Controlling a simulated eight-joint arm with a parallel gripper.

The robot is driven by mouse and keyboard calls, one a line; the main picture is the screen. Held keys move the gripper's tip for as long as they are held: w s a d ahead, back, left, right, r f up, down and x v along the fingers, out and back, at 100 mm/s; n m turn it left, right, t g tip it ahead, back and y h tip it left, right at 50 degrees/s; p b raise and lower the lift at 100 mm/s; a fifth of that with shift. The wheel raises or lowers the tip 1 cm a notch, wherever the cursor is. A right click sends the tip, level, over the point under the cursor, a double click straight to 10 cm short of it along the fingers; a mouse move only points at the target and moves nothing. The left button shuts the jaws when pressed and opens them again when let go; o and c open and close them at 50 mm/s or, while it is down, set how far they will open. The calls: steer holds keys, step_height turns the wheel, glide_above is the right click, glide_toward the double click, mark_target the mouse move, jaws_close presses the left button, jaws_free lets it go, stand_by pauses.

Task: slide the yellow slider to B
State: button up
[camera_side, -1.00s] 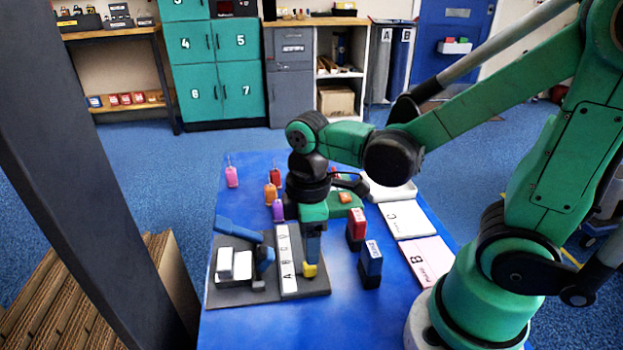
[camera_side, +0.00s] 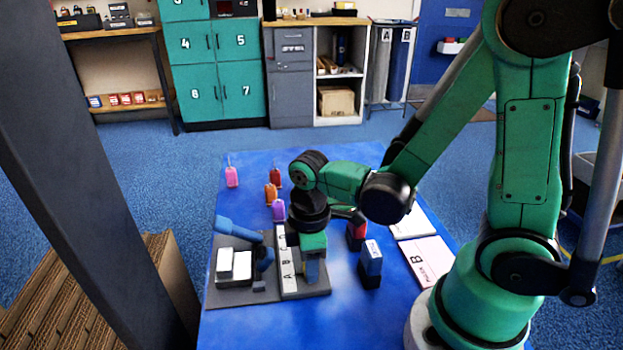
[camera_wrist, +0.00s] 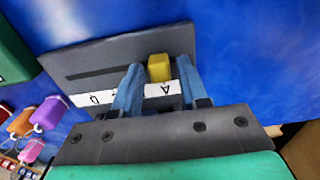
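The yellow slider (camera_wrist: 159,68) shows in the wrist view on the dark grey slider plate (camera_wrist: 100,62), beside the letter A on the white label strip (camera_wrist: 118,97). In the side view the slider is hidden behind my fingers. The strip (camera_side: 285,265) runs away from the camera there, with A at its near end. My gripper (camera_wrist: 159,70) has its two blue fingers on either side of the slider, with a narrow gap showing on each side. In the side view my gripper (camera_side: 313,278) is low over the near end of the plate.
The blue table's front is clear.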

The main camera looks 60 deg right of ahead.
jaws_close()
stand_by(1.2)
